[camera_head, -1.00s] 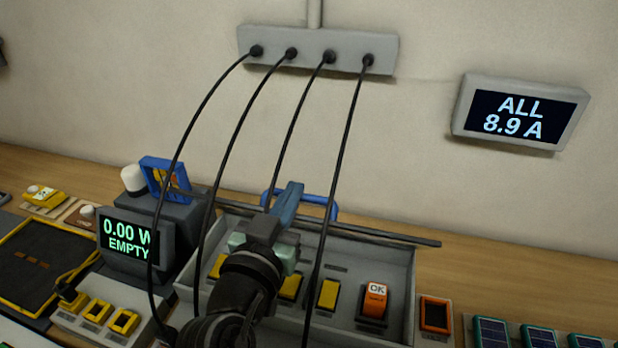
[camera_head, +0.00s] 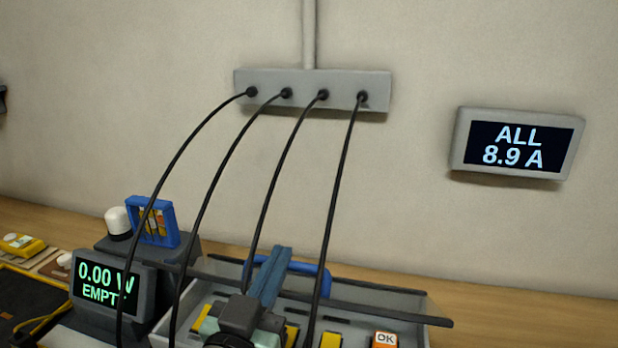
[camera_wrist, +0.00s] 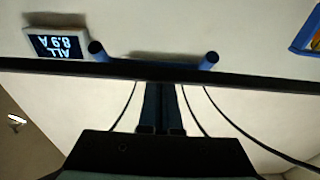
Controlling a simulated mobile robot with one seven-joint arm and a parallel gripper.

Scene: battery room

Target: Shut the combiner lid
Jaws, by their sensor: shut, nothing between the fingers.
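The combiner (camera_head: 428,337) is a grey open-topped box at the bottom of the head view, with yellow blocks inside. Its lid (camera_head: 390,311) shows as a long thin dark strip, nearly edge-on, across the back of the box. The inside of the box is visible in front of it. A blue handle (camera_head: 322,277) is on the lid's far side. In the wrist view the lid (camera_wrist: 262,78) is a dark bar crossing the picture, with two blue handle ends beyond. My gripper (camera_head: 283,252) is shut and empty, its blue fingers at the strip beside the handle; whether they touch is unclear.
Several black cables (camera_head: 268,195) hang from a grey wall strip (camera_head: 310,77) in front of the box and close to my arm. A display reading EMPTY (camera_head: 108,288) and a blue-framed holder (camera_head: 153,222) stand left. A wall screen (camera_head: 517,145) reads 8.9 A.

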